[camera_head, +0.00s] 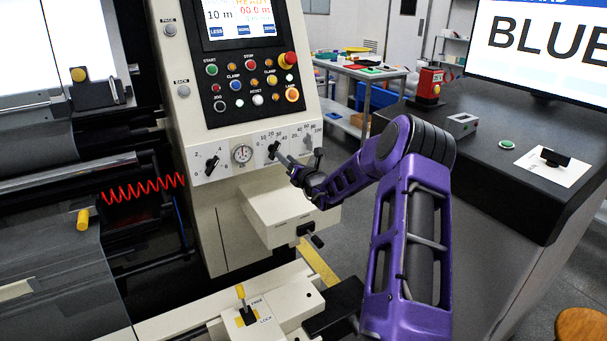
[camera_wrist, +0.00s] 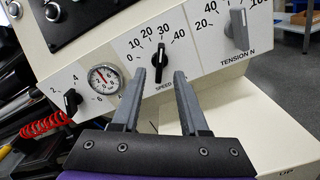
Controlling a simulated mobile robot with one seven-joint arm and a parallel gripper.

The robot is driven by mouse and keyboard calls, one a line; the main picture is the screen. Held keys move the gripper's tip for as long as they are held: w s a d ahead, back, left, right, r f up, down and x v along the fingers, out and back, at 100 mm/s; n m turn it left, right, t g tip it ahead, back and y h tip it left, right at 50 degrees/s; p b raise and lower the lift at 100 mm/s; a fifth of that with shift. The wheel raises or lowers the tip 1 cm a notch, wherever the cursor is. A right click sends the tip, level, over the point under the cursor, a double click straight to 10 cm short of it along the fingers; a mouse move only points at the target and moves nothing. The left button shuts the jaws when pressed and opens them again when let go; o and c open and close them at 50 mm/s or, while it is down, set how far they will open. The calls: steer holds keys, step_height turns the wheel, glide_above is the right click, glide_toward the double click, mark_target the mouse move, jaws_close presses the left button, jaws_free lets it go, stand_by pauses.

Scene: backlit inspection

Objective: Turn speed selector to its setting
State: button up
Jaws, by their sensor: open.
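The speed selector is a black lever knob (camera_wrist: 160,56) on a white plate marked 0 to 40, labelled SPEED. It points up, roughly toward 30; its exact setting is hard to read. It also shows in the head view (camera_head: 273,149). My gripper (camera_wrist: 168,74) is open, its two grey fingers reaching up toward the plate. In the head view my gripper (camera_head: 284,160) is close beside the knob.
A grey tension knob (camera_wrist: 238,28) is to the right of the speed plate. A round gauge (camera_wrist: 104,79) and another black knob (camera_wrist: 71,102) are to the left. A cream box (camera_head: 285,211) juts out below. The button panel (camera_head: 250,85) is above.

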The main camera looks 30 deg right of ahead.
steer(key=s, duration=1.1)
steer(key=shift+s+d, duration=0.2)
steer(key=shift+s, duration=0.05)
